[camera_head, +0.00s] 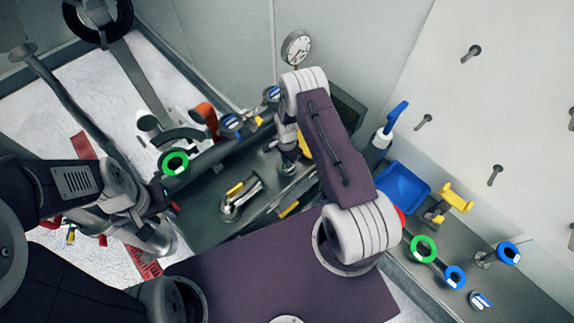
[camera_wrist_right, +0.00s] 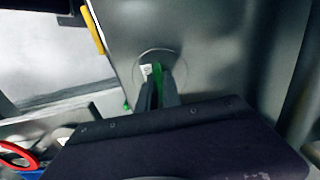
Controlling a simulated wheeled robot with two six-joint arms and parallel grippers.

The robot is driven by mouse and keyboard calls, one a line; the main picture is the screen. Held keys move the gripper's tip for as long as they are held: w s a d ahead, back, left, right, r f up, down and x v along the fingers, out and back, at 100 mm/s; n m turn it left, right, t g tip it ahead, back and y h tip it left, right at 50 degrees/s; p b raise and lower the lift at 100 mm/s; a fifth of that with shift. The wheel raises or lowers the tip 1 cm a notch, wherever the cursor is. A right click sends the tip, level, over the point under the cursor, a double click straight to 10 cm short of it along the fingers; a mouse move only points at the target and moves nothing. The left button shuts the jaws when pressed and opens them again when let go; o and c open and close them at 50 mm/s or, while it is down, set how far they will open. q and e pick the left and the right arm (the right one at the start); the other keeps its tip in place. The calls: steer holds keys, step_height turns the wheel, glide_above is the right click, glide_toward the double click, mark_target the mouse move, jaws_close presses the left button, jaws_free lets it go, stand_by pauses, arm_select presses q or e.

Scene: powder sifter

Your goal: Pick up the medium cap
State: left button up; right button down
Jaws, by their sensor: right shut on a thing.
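My right gripper (camera_head: 288,158) points down at the grey worktop in the middle of the head view. In the right wrist view its dark fingers (camera_wrist_right: 158,88) are shut on a small green-and-white piece (camera_wrist_right: 157,74), over a round outline on the grey surface. Most of this piece is hidden, so I cannot tell for sure that it is the medium cap. A green ring (camera_head: 175,163) shows at the left, near my left gripper (camera_head: 168,205). The left fingers are too small and dark to read. Another green ring (camera_head: 424,248) is on the right-hand ledge.
Blue rings (camera_head: 455,277) and a yellow part (camera_head: 456,196) lie on the right ledge beside a blue tray (camera_head: 403,187). A metal fitting with a yellow handle (camera_head: 240,198) lies on the worktop. A round gauge (camera_head: 296,47) stands behind my right arm.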

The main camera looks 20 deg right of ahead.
steer(key=shift+r+b, duration=0.35)
steer(key=shift+r, duration=0.15)
step_height(320, 180, up, 2)
steer(key=shift+w+r+b, duration=0.1)
steer(key=shift+r+b, duration=0.15)
steer(key=shift+b, duration=0.4)
steer(key=s+d+r+b, duration=0.3)
steer(key=s+d+r, duration=0.4)
steer(key=s, duration=0.2)
steer(key=shift+s+d+r, duration=0.15)
steer(key=shift+d+r, duration=0.05)
steer(key=shift+r, duration=0.1)
